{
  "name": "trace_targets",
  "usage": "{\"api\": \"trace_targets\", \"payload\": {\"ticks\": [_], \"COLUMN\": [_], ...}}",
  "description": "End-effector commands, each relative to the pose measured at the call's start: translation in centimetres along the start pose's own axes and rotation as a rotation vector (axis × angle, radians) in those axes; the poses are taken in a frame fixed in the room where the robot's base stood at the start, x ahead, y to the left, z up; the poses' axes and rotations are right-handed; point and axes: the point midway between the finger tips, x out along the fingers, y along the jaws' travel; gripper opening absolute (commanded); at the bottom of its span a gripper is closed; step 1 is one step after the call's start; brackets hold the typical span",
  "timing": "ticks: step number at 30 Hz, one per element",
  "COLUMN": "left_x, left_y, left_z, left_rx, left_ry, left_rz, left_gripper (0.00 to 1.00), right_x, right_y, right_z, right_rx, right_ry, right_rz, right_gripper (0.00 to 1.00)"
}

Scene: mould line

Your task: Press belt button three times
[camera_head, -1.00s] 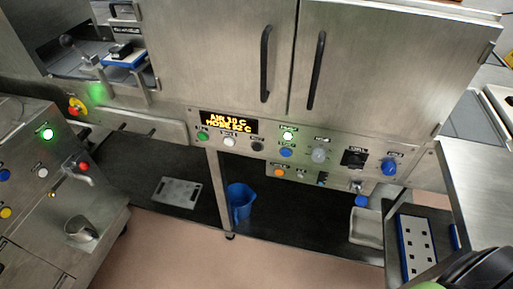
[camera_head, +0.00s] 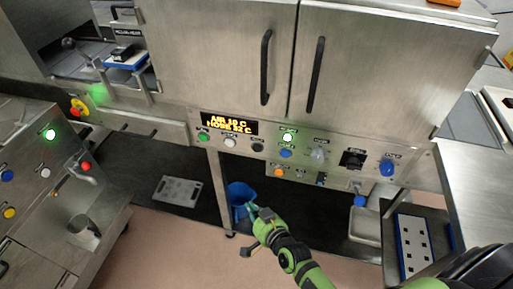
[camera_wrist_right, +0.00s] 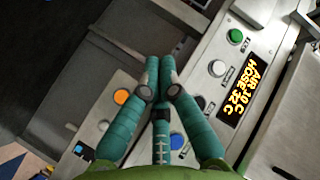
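The steel control panel (camera_head: 330,160) under the cabinet carries several round buttons, including a green one (camera_head: 203,137), a white one (camera_head: 229,142), a blue one (camera_head: 285,153) and an orange one (camera_head: 278,172). The labels are too small to read, so I cannot tell which is the belt button. My right gripper (camera_head: 256,213) is below the panel and apart from it, overlapping the blue bin in the head view. In the right wrist view its teal fingers (camera_wrist_right: 160,66) are together at the tips with nothing between them. My left gripper is not in view.
An amber display (camera_head: 229,123) sits on the panel. A blue bin (camera_head: 237,192) stands under it beside a steel post. A second console (camera_head: 35,190) with buttons is at left. A blue rack (camera_head: 414,246) lies at right. Knobs stick out from the panel's right end.

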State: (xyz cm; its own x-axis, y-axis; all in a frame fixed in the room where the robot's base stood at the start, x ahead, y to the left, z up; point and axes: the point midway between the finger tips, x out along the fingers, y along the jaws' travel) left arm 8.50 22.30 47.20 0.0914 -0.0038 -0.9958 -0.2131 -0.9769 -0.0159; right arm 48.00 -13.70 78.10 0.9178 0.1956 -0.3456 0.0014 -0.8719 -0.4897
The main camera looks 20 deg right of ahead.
Motion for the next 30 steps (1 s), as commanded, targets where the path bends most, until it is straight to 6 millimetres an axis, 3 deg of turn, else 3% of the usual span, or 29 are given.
{"api": "trace_targets", "payload": {"ticks": [3, 9, 23, 30], "left_x": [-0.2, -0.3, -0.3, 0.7], "left_y": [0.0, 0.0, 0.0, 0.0], "left_z": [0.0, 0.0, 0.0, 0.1], "left_rx": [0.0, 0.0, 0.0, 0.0], "left_ry": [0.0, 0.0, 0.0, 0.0], "left_rz": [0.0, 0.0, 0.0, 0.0], "left_gripper": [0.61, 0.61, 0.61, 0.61], "right_x": [-0.1, -0.5, -0.6, 0.6], "right_y": [-2.3, -4.4, -4.8, -3.8], "right_z": [-4.2, -8.0, -8.8, -9.7], "right_rx": [0.046, 0.09, 0.098, 0.097], "right_ry": [0.086, 0.166, 0.182, 0.184], "right_rz": [-0.048, -0.096, -0.106, -0.106], "right_gripper": [0.0, 0.0, 0.0, 0.0]}}
